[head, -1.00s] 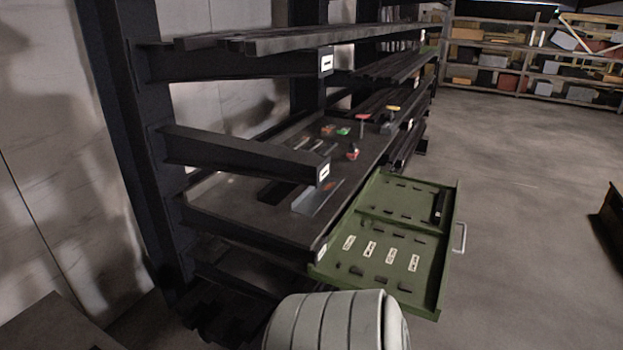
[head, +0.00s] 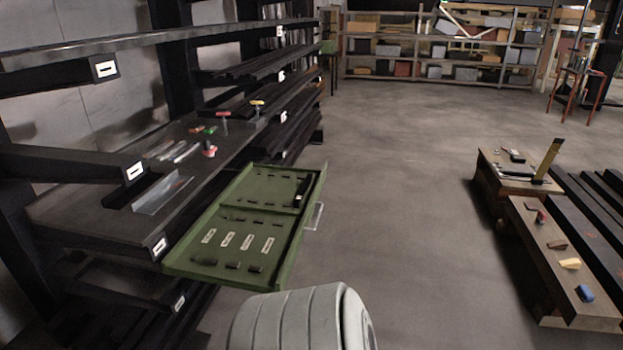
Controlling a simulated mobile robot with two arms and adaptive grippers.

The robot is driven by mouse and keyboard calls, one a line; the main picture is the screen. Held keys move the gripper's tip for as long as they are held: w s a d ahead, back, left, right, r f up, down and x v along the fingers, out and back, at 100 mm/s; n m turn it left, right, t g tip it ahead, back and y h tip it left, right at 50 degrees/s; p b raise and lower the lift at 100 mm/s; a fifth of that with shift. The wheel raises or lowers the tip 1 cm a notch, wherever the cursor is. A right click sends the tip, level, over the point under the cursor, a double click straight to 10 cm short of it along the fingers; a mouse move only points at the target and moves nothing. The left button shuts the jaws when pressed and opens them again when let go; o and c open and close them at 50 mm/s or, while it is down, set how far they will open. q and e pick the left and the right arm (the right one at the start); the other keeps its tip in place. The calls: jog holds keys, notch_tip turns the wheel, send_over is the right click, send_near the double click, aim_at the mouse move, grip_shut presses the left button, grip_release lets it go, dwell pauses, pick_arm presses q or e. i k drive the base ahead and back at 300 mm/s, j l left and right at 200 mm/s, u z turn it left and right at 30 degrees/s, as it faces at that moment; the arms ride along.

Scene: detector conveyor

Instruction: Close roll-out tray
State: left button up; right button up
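The roll-out tray (head: 222,258) is green and shallow, with slots and white labels inside. In the head view it sticks out to the right from the dark rack shelf (head: 80,212), so it stands open. A light metal handle (head: 315,216) is on its right side. Neither of my grippers is in the picture. A pale grey rounded part at the bottom centre seems to be mine, and it lies close to the tray's near edge.
Wooden benches (head: 551,262) with small blocks stand at the right, beside dark beams (head: 600,215). Stocked shelving (head: 440,48) lines the back. The floor (head: 410,190) right of the tray is clear.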

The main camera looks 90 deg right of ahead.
aim_at(250, 239)
jog(key=z, duration=1.8)
